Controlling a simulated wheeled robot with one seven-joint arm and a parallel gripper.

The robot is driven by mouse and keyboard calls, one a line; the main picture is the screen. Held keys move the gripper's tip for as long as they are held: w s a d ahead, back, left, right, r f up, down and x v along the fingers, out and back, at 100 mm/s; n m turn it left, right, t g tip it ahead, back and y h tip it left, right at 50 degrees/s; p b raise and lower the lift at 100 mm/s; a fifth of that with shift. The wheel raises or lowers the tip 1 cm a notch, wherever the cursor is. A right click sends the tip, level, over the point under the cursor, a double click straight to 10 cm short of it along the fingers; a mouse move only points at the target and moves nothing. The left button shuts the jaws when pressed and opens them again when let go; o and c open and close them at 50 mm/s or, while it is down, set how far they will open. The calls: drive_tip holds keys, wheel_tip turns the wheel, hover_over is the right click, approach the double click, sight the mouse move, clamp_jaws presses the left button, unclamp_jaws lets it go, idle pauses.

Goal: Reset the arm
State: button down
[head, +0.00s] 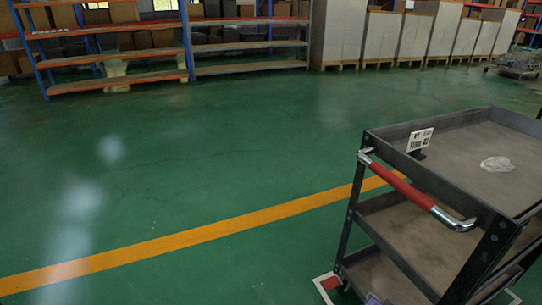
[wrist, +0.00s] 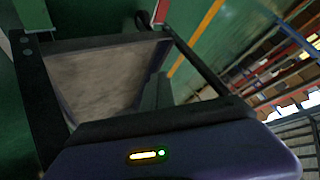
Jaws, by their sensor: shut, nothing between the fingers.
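My gripper does not show in the head view, and I cannot make out its fingers in the wrist view. None of my arm shows in the head view. The wrist view is tilted and shows a grey panel (wrist: 105,75) in a dark frame. A dark purple rounded body (wrist: 180,155) with a lit yellow bar and a green light fills its lower part; I cannot tell what it is.
A dark cart (head: 455,190) with a red handle (head: 405,190) stands at the right. A sign (head: 419,139) and a clear crumpled item (head: 497,164) are on its top. Green floor (head: 200,160) with a yellow line (head: 200,234) is open at left. Shelves (head: 120,50) stand behind.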

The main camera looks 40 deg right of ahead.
drive_tip(key=s+a+r+n+t+y, duration=0.1)
drive_tip(key=s+a+r+n+t, duration=0.25)
drive_tip(key=a+r, duration=0.5)
drive_tip(key=s+a+r+n+t+y, duration=0.2)
drive_tip(key=s+a+r+n, duration=0.25)
drive_tip(key=a+r, duration=0.45)
drive_tip(key=s+a+r+n+t+y, duration=0.1)
drive_tip(key=s+a+r+n+t, duration=0.2)
drive_tip(key=a+r+n, duration=0.55)
drive_tip(key=s+a+g+y, duration=0.1)
drive_tip(key=s+a+y, duration=0.35)
drive_tip(key=a, duration=0.25)
wheel_tip(320, 180, up, 26)
drive_tip(key=p, duration=2.8)
drive_tip(key=shift+s+d+r+m+h, duration=0.25)
drive_tip(key=shift+m+h, duration=0.1)
drive_tip(key=shift+h, duration=0.1)
drive_tip(key=shift+f, duration=0.1)
